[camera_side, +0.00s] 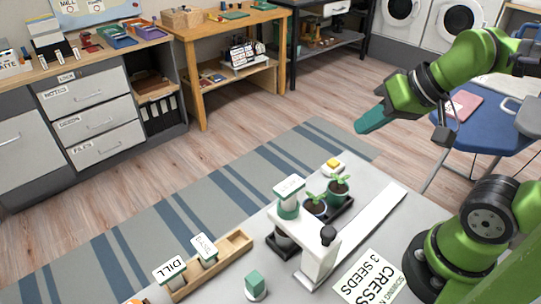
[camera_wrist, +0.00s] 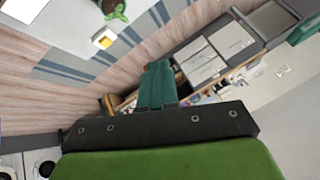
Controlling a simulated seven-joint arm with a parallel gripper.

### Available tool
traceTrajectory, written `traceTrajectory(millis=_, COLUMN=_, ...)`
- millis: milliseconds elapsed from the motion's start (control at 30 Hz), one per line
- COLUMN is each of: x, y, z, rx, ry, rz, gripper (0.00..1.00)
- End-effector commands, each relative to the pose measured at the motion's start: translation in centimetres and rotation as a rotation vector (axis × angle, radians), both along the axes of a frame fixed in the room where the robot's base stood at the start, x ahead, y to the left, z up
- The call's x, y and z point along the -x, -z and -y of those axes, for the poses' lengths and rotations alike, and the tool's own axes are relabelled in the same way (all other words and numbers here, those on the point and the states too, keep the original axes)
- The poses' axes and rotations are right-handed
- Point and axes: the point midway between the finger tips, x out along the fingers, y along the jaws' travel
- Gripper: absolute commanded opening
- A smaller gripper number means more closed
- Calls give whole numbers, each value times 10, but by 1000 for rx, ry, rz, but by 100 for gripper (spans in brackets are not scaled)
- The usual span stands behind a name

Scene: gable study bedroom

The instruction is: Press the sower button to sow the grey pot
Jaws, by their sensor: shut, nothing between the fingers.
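My gripper (camera_side: 369,119) has teal fingers held together, empty, in the air beyond the far right of the white table. The fingers also show in the wrist view (camera_wrist: 158,85). A yellow button on a white base (camera_side: 332,165) is at the table's far end, below and left of my fingertips, apart from them. It also shows in the wrist view (camera_wrist: 104,39). The sower (camera_side: 318,255) is white with a black knob and carries a green-and-white hopper (camera_side: 289,197). A greyish pot (camera_side: 283,241) sits under the hopper on a dark tray, partly hidden.
Two pots with seedlings (camera_side: 338,190) stand beside the sower. A wooden rack (camera_side: 233,246) with labelled cartridges, a teal block on a white base (camera_side: 255,286) and a "CRESS 3 SEEDS" card (camera_side: 372,280) are nearer. Air above the button is clear.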

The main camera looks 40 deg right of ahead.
Motion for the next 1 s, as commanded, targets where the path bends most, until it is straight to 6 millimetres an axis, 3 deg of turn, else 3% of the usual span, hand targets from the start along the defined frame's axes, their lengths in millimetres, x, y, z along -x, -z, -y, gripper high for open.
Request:
traceTrajectory(millis=433, x=-2, y=6, z=8, rx=-1, ry=34, rz=-26, gripper=0)
traceTrajectory(millis=667, x=-21, y=41, z=38, rx=-113, ry=219, rz=-202, gripper=0)
traceTrajectory(millis=1000, x=-63, y=98, z=83, rx=-570, ry=629, rz=-441, gripper=0)
